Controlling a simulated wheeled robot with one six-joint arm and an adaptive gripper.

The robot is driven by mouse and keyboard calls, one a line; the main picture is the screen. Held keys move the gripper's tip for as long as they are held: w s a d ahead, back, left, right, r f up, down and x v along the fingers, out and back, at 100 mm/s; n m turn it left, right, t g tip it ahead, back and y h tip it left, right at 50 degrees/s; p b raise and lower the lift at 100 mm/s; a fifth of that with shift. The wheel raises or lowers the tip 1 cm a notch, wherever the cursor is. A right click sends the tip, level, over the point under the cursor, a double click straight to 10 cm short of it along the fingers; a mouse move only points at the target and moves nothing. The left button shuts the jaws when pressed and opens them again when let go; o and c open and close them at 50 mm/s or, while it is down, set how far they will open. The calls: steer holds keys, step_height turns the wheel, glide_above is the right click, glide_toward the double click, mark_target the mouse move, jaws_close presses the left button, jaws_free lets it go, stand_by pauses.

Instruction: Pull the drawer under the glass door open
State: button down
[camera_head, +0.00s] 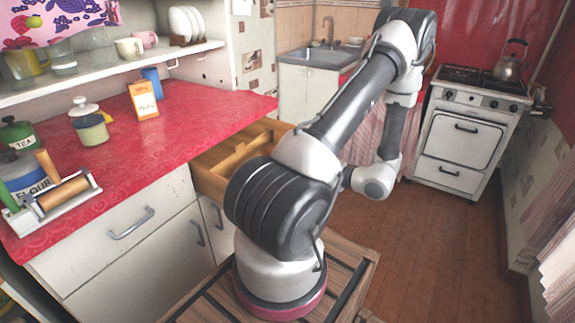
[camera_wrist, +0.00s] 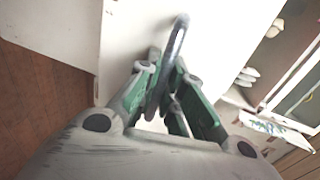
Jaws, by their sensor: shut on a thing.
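A drawer (camera_head: 238,158) with a bare wooden inside stands pulled out from under the red counter in the head view. Its front is mostly hidden behind my arm. In the wrist view a white front panel (camera_wrist: 128,35) carries a curved metal handle (camera_wrist: 178,42). My gripper (camera_wrist: 166,88) has its green-padded fingers closed around this handle. The gripper itself is hidden in the head view. I cannot make out the glass door clearly.
The red counter (camera_head: 185,118) holds jars, a card and a rolling pin. Another shut drawer with a handle (camera_head: 132,224) is at the left. A white stove (camera_head: 462,140) stands at the back right. The wooden floor (camera_head: 440,250) on the right is clear.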

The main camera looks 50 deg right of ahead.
steer(key=shift+f+v, duration=0.2)
steer(key=shift+v, duration=0.8)
steer(key=shift+f+v, duration=0.2)
steer(key=shift+v, duration=0.75)
steer(key=shift+s+d, duration=0.1)
steer(key=c, duration=1.5)
jaws_free()
steer(key=shift+c, duration=0.2)
steer(key=v, duration=1.2)
